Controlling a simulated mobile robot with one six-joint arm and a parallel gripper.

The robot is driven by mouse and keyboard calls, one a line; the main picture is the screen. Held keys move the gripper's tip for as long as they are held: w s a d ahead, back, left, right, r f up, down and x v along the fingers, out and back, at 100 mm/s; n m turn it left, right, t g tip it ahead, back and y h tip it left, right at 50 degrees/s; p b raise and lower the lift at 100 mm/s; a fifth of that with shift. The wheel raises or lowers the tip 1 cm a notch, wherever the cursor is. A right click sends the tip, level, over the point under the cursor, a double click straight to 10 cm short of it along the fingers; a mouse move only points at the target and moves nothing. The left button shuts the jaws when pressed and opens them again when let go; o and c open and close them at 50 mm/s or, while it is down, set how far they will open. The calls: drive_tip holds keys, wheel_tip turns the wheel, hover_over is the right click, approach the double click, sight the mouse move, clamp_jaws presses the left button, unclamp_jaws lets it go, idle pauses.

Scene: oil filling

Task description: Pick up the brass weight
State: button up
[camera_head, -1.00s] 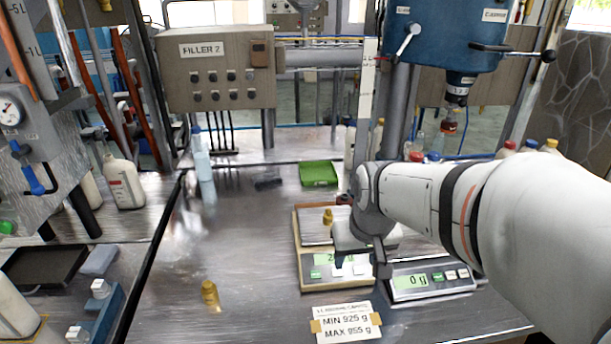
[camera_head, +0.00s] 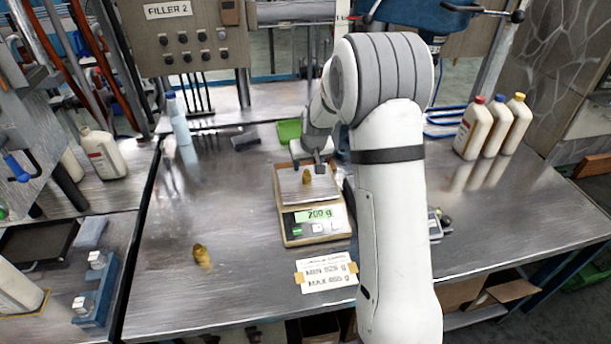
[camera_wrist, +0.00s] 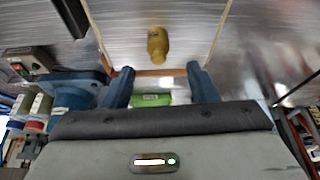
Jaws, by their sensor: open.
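One brass weight (camera_head: 307,177) stands on the pan of the left scale (camera_head: 291,228), whose display reads 200 g. It also shows in the wrist view (camera_wrist: 157,44), just past my fingertips and roughly centred between them. A second brass weight (camera_head: 201,256) sits alone on the bench at the front left. My gripper (camera_head: 307,165) is low over the back of the pan, close behind the first weight. In the wrist view my gripper (camera_wrist: 160,76) is open, with nothing between its fingers.
A green tray (camera_head: 289,131) lies behind the scale. A taped MIN/MAX label (camera_head: 327,276) is in front of it. Several bottles (camera_head: 494,128) stand at the back right. The bench left of the scale is mostly clear.

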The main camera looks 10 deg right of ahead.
sight(307, 171)
drive_tip(key=shift+p+x, duration=0.85)
drive_tip(key=shift+x, duration=1.85)
drive_tip(key=shift+s+d, duration=0.15)
drive_tip(key=shift+c, duration=0.2)
